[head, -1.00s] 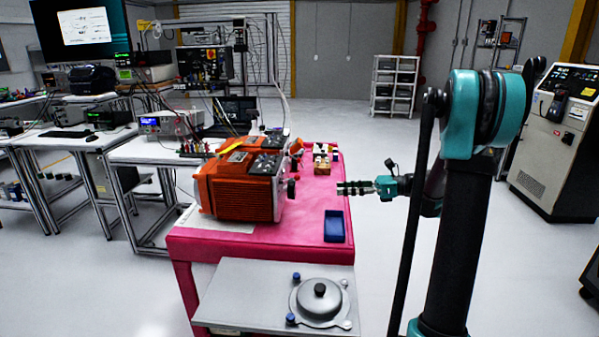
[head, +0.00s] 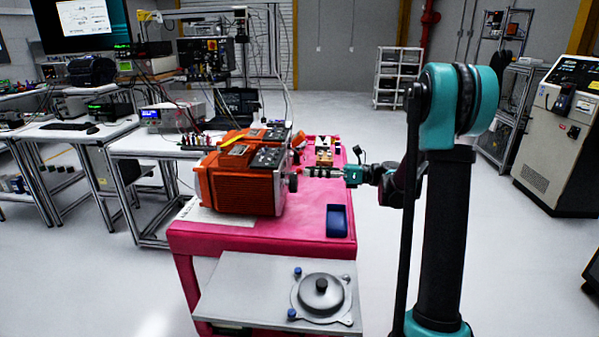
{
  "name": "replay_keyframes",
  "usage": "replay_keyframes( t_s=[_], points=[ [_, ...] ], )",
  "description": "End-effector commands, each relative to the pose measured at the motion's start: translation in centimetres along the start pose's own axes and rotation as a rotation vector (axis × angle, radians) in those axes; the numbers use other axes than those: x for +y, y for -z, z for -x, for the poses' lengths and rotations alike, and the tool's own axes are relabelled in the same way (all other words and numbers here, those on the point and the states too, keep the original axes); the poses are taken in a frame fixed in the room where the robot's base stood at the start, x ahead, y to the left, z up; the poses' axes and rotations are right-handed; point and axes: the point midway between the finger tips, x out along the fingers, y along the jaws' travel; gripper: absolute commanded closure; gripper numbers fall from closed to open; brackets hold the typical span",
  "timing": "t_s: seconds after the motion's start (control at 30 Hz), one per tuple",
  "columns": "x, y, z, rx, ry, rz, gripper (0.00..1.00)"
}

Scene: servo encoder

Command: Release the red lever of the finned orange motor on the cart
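The finned orange motor (head: 238,185) sits on the pink-red cart (head: 290,232), with dark panels on top and a dark round part (head: 293,182) on its right face. A small orange-red part (head: 298,141) shows at its far right corner; I cannot tell whether it is the lever. My gripper (head: 308,171) comes in level from the right, its fingertips close to the motor's right side. Whether it touches anything there is too small to tell. The gap between its fingers is not clear.
A blue tray (head: 337,222) lies on the cart's right side. Small items (head: 324,152) stand on the cart behind my gripper. A grey plate with a round lidded part (head: 321,293) is at the cart's front. Workbenches (head: 160,146) stand to the left.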

Motion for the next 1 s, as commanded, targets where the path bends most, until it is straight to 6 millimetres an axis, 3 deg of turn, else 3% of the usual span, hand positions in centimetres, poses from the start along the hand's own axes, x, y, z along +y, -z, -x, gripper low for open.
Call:
replay_keyframes(
  t_s=[0.1,0.3,0.67,1.0],
  points=[
    [0.1,0.0,-2.1,0.001,-0.002,0.000,0.62],
    [0.0,0.0,-4.0,0.000,0.000,0.000,0.62],
    [0.0,0.0,-4.5,0.000,0.000,0.000,0.62],
    [0.0,0.0,-4.5,0.000,0.001,0.000,1.00]
  ],
)
